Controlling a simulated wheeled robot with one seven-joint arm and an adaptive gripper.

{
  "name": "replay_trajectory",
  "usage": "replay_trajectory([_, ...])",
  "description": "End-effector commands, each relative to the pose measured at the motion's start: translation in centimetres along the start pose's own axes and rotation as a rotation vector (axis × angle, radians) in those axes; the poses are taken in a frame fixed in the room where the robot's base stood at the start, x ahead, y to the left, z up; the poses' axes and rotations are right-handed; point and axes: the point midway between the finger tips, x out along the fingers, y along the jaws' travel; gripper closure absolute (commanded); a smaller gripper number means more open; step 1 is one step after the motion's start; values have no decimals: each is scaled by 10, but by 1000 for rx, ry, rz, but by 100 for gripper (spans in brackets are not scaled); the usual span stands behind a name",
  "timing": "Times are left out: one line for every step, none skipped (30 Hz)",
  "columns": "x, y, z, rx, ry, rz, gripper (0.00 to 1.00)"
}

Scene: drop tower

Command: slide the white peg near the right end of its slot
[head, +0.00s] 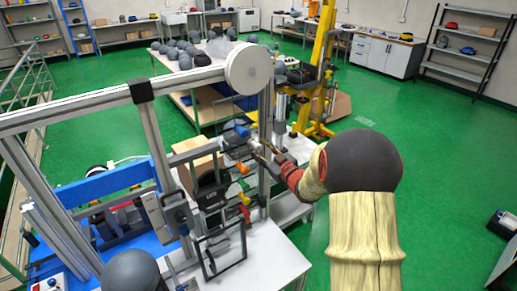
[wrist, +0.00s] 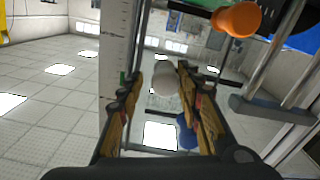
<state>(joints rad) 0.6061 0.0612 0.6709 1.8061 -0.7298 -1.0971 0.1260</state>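The white peg (wrist: 165,82) has a rounded end and shows between the two fingers of my gripper (wrist: 160,78) in the wrist view. The fingers are apart, with a gap on the peg's left; the right fingertip is close to it, and I cannot tell whether it touches. In the head view my gripper (head: 264,151) reaches in from the right to the metal frame, beside an upright post. The peg cannot be made out clearly there, and its slot and slot ends are not clear in either view.
An orange knob (wrist: 237,20) and a blue rounded part (wrist: 187,130) are near the fingers in the wrist view. A pale upright with scale marks (wrist: 115,45) stands left of them. In the head view a large frame (head: 150,120) stands left of my arm; green floor (head: 450,160) is open at right.

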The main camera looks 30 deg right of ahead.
Motion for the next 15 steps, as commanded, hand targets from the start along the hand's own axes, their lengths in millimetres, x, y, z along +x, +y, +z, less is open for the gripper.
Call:
replay_trajectory([0, -1, 0, 0, 0, -1, 60])
replay_trajectory([0, -1, 0, 0, 0, -2, 59])
replay_trajectory([0, -1, 0, 0, 0, -2, 57])
replay_trajectory([0, -1, 0, 0, 0, -2, 57])
replay_trajectory([0, -2, 0, 0, 0, -3, 57])
replay_trajectory([0, -2, 0, 0, 0, -3, 57])
replay_trajectory([0, -2, 0, 0, 0, -3, 57])
replay_trajectory([0, -2, 0, 0, 0, -3, 57])
replay_trajectory([0, -2, 0, 0, 0, -4, 57])
replay_trajectory([0, -2, 0, 0, 0, -4, 57])
replay_trajectory([0, -2, 0, 0, 0, -4, 57])
replay_trajectory([-1, -2, 0, 0, 0, -4, 57])
replay_trajectory([-2, -2, 0, 0, 0, -4, 57])
replay_trajectory([-4, -2, 0, 0, 1, -3, 57])
replay_trajectory([-8, -2, 0, 0, 1, -3, 57])
